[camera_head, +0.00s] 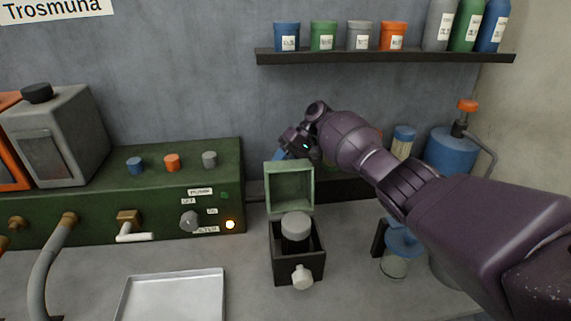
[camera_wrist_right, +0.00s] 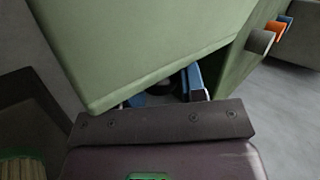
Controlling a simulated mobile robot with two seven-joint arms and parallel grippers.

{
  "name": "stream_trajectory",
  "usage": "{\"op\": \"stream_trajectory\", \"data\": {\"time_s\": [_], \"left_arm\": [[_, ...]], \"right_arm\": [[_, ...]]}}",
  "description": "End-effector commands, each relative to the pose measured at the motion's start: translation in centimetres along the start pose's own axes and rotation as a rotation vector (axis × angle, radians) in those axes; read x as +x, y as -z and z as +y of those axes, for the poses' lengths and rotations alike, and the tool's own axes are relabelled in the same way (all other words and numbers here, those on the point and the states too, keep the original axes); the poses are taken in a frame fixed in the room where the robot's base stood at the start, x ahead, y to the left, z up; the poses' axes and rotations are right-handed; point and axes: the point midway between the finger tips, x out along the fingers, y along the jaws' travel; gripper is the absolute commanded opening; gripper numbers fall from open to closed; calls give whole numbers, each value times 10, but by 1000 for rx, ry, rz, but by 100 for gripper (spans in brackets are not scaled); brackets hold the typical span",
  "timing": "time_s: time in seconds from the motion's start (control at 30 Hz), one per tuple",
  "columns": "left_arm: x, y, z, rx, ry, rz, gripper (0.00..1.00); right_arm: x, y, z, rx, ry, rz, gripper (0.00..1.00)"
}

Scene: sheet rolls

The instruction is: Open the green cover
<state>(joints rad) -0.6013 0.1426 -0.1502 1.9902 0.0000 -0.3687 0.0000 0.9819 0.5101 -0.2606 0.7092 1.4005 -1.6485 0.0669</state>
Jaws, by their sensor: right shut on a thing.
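The green cover (camera_head: 290,187) stands raised, roughly upright, at the back of a small dark box (camera_head: 286,266). The box is open at the top, and a round pale grey-capped thing (camera_head: 295,226) sits in it. My right gripper (camera_head: 279,155) is at the cover's top edge, behind it, and is shut on the cover. In the right wrist view the cover (camera_wrist_right: 140,45) fills the top and hides most of the fingers; only blue finger parts show. My left gripper is not in view.
A green control panel (camera_head: 110,208) with knobs stands left of the box, and a metal tray (camera_head: 172,296) lies at the front left. A shelf (camera_head: 385,57) with tins and bottles hangs above. A blue canister (camera_head: 452,153) stands at the right.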

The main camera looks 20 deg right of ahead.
Motion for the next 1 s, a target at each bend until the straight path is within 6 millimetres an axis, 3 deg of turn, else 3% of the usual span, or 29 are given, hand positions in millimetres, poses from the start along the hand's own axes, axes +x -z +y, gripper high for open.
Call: {"op": "stream_trajectory", "data": {"time_s": [0.1,0.7,0.73,0.87,1.0], "left_arm": [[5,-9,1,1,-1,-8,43],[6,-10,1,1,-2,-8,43],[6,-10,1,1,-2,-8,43],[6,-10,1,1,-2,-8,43],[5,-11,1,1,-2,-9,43]], "right_arm": [[8,1,11,7,-4,-7,0],[9,3,13,7,-5,-7,0],[9,3,13,7,-5,-7,40],[8,3,12,6,-4,-6,59],[7,4,10,3,-3,-4,60]]}}
